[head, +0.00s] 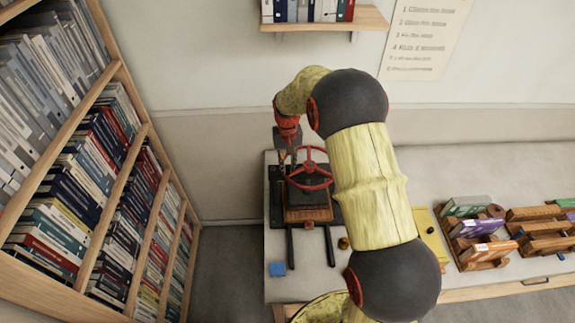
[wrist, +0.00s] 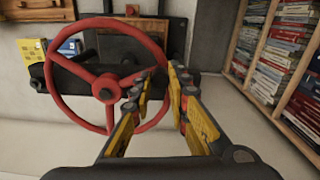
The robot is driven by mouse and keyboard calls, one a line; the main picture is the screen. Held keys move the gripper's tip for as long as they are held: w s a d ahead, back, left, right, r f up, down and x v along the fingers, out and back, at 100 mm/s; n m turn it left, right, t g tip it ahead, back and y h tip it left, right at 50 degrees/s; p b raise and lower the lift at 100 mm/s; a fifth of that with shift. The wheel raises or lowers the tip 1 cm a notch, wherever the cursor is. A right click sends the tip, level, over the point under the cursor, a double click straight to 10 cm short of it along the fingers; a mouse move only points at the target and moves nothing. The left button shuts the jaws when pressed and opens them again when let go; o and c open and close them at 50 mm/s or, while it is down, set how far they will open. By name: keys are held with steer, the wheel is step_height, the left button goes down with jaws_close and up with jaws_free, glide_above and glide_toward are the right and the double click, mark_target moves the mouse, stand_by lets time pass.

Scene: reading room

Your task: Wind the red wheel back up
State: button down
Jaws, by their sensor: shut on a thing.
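The red wheel (head: 309,167) has a round rim and spokes and sits on top of a dark press (head: 307,197) on the table. In the wrist view the wheel (wrist: 105,92) fills the left half, its hub facing me. My gripper (wrist: 162,78) has its yellow and dark fingers on either side of the rim's right part and is shut on it. In the head view my gripper (head: 288,155) is at the wheel's far left side, small and partly hidden. A brown wooden block or board (head: 308,214) lies under the press's dark plate.
Wooden racks with books (head: 480,232) and a yellow tray (head: 432,238) stand to the right, partly behind my arm. A tall bookcase (head: 140,135) is at left. A wall shelf (head: 330,22) hangs above.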

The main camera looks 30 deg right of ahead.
steer(key=s+d+n+b, duration=0.2)
steer(key=s+d+n, duration=0.5)
steer(key=n, duration=0.6)
steer(key=d+n, duration=0.9)
steer(key=n, duration=0.4)
steer(key=shift+w, duration=0.25)
stand_by(0.4)
steer(key=c, duration=1.7)
jaws_free()
